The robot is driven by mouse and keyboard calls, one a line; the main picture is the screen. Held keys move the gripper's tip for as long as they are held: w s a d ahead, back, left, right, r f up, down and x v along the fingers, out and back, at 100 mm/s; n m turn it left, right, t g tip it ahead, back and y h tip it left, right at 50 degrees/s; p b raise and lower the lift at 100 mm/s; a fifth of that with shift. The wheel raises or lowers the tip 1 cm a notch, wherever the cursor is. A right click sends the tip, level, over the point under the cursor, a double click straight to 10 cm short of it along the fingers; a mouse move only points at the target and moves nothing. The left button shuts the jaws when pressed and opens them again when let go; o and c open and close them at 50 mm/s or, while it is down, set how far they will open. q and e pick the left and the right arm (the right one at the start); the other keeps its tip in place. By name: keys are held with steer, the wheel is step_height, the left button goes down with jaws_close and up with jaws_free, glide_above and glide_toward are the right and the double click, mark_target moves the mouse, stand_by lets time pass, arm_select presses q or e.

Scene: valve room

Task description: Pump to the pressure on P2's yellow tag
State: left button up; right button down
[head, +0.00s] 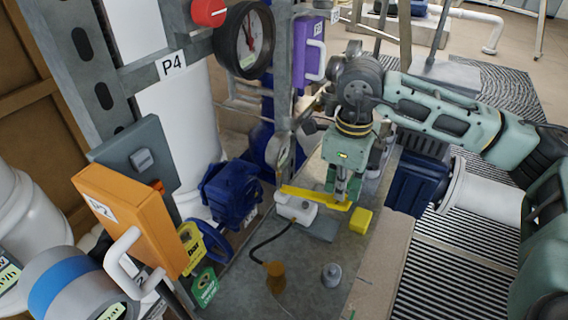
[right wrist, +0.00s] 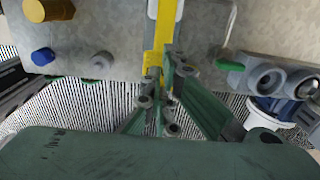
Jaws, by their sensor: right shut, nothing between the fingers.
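A hand pump with a white body (head: 296,207) and a long yellow lever (head: 312,198) stands on the grey bench. My right gripper (head: 338,198) is shut and empty, pointing down at the lever's right end; the lever also shows by the fingertips in the right wrist view (right wrist: 159,45). I cannot tell whether they touch. A yellow tag reading "bar" (head: 190,247) hangs beside an orange box (head: 130,222); its number is unreadable. A round gauge (head: 243,40) with a white face and red needle is on the post at the top; its reading is too small. My left gripper is out of view.
A black hose (head: 268,240) runs from the pump to a brass fitting (head: 275,272). A yellow block (head: 361,220) and a grey knob (head: 332,273) are on the bench. Blue valves (head: 230,190), a purple box (head: 308,50) and a green tag (head: 205,288) stand near. Grating lies to the right.

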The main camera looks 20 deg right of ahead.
steer(key=shift+f+b, duration=1.3)
steer(key=shift+f, duration=0.5)
steer(key=shift+r+p, duration=1.65)
steer(key=shift+r, duration=0.95)
steer(key=shift+f+b, duration=2.25)
steer(key=shift+f, duration=0.3)
steer(key=shift+a+r+p, duration=0.1)
steer(key=shift+r+p, duration=1.5)
steer(key=shift+r, duration=1)
steer(key=shift+f, duration=0.1)
